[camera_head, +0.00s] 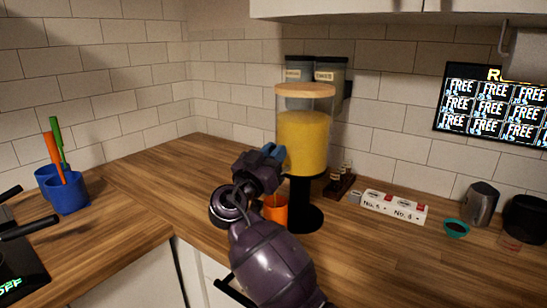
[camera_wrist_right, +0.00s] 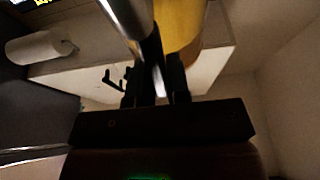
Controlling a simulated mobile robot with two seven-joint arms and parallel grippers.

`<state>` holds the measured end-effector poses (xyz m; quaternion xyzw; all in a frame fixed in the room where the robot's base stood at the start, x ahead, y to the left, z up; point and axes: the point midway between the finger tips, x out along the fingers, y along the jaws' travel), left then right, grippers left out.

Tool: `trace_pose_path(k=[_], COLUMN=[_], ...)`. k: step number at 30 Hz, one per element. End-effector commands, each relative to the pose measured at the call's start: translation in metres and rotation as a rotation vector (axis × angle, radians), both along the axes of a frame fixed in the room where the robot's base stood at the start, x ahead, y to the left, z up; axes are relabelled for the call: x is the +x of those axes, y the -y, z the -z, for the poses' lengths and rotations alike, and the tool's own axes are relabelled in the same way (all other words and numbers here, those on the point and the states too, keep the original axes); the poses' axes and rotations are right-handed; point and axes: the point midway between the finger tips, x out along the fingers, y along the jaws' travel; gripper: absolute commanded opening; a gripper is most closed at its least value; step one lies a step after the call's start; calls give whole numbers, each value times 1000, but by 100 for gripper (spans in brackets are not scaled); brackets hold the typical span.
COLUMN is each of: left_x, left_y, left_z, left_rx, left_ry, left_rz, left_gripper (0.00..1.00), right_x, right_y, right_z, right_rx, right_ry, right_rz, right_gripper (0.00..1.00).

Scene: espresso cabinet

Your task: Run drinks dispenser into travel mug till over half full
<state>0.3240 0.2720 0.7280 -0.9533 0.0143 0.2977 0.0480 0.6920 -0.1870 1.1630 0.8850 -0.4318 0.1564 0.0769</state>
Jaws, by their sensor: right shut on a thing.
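The drinks dispenser (camera_head: 303,140) stands on the counter, with yellow liquid in its clear tank, a wooden lid and a black base. An orange cup, apparently the travel mug (camera_head: 278,211), stands below the tank at its front left, partly hidden by my right arm; its fill level cannot be seen. My right gripper (camera_head: 272,154) is at the lower left side of the tank, above the mug. In the right wrist view, the fingers (camera_wrist_right: 157,85) are shut on a slim part, apparently the dispenser's tap, beside the yellow tank (camera_wrist_right: 180,25). My left gripper is not in view.
A blue holder (camera_head: 68,192) with orange and green utensils stands at left, near a black appliance (camera_head: 20,262). A white labelled strip (camera_head: 393,206), teal bowl (camera_head: 456,229) and grey metal pitcher (camera_head: 482,203) are at right. Grey canisters (camera_head: 330,72) are behind the dispenser.

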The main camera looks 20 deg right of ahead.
Motion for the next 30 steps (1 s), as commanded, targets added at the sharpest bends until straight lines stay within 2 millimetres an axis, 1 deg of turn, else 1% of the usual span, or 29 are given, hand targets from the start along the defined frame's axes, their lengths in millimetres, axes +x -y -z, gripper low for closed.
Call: trace_pose_path(k=[1, 6, 7, 11, 12, 20, 23, 26, 30], left_x=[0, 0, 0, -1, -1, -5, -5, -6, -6], left_y=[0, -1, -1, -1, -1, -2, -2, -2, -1], left_z=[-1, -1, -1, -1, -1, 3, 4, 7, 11], left_rx=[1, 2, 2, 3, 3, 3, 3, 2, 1], left_ry=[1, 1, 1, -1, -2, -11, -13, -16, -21], left_rz=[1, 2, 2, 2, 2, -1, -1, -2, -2], left_gripper=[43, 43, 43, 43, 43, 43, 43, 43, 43], right_x=[0, 0, -1, 0, 0, 0, -3, -9, -23], right_y=[1, 1, 1, 1, 1, 0, -4, -13, -31], right_z=[-4, -4, -4, -3, -2, 0, 2, 7, 17], right_rx=[-1, 0, 0, 1, 0, 2, 2, 1, 4], right_ry=[7, 6, 6, 4, 3, 0, 0, -2, -4], right_rz=[1, 1, 1, 1, 1, 1, 0, -2, -2], right_gripper=[0, 0, 20, 40, 43, 43, 43, 43, 43])
